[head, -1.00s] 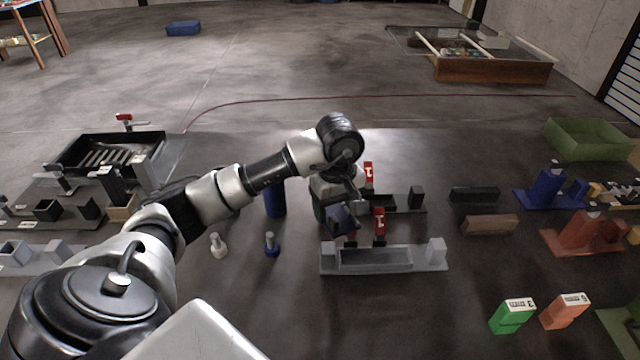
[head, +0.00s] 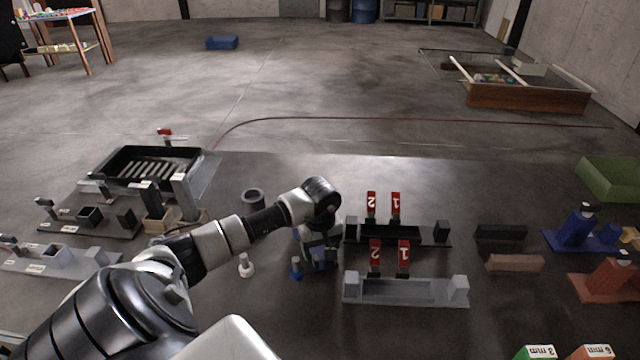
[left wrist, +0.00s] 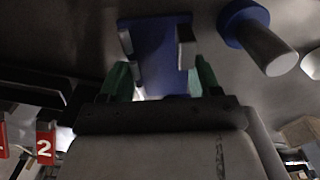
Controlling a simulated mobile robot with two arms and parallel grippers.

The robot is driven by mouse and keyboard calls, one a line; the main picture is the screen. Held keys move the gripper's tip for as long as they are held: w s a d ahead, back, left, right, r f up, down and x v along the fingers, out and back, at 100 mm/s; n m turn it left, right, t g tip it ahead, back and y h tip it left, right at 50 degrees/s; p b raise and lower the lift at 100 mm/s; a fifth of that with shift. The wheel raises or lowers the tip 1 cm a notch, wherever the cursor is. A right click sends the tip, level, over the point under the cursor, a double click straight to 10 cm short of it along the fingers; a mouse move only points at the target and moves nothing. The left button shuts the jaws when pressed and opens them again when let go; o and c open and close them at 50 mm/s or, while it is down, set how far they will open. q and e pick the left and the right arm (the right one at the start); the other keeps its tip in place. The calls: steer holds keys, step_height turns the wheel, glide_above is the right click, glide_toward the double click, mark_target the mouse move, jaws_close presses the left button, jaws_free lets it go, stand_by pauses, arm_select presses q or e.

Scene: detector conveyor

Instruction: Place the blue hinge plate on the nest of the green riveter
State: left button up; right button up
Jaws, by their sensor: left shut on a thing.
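My left gripper (head: 320,257) is shut on the blue hinge plate (head: 324,262), left of the grey and black trays. In the left wrist view, the plate (left wrist: 160,58) sits between my green fingertips (left wrist: 163,80), with grey pieces along its sides. In the head view the gripper body partly covers the plate. The green riveter does not show in the current views. A blue riveter (head: 575,232) and a red-orange riveter (head: 603,285) stand at the right. My right gripper is not in view.
A blue post (head: 296,268) and a white post (head: 246,266) stand just left of my gripper. A grey tray (head: 455,290) and a black tray (head: 441,234), with red number tags, lie to its right. A green bin (head: 612,180) is at the far right.

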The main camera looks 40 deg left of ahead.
arm_select(q)
steer(key=shift+f, duration=0.1)
steer(key=shift+f+b, duration=0.1)
steer(key=shift+b, duration=0.2)
steer(key=o, duration=1.1)
